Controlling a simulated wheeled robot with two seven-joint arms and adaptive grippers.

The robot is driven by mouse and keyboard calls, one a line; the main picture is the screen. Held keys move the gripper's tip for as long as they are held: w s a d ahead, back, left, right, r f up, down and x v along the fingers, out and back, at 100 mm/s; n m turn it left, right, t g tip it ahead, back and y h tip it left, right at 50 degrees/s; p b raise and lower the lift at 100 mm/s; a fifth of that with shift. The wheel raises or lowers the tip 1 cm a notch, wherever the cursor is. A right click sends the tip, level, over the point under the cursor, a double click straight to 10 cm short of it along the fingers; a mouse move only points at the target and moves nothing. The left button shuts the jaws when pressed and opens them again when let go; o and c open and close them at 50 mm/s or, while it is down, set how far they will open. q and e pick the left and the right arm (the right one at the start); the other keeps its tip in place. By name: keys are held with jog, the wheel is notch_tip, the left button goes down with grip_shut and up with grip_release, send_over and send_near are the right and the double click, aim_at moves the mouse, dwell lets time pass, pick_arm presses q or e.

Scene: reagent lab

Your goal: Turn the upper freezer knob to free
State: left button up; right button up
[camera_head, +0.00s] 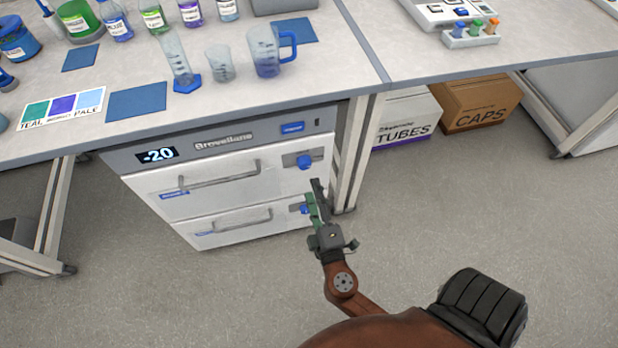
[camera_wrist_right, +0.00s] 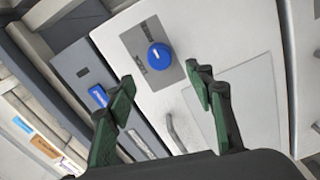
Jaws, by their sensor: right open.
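The freezer (camera_head: 240,152) stands under the bench, with two closed drawers and a display reading -20. The upper freezer knob (camera_head: 304,162) is blue, on a grey plate at the right of the upper drawer. In the right wrist view the knob (camera_wrist_right: 159,56) shows a white pointer line and lies ahead of my fingertips, apart from them. My right gripper (camera_head: 317,190) is open and empty, just below and right of the upper knob. It also shows in the right wrist view (camera_wrist_right: 164,88). The lower knob (camera_head: 303,208) is partly hidden by it. My left gripper is not in view.
A bench leg (camera_head: 352,150) stands close to the right of the freezer. Boxes marked TUBES (camera_head: 407,120) and CAPS (camera_head: 483,105) sit under the right bench. Beakers and bottles stand on the bench top (camera_head: 340,62). The floor before the freezer is clear.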

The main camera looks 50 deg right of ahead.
jog(key=shift+v, duration=1.55)
jog(key=shift+d, duration=0.1)
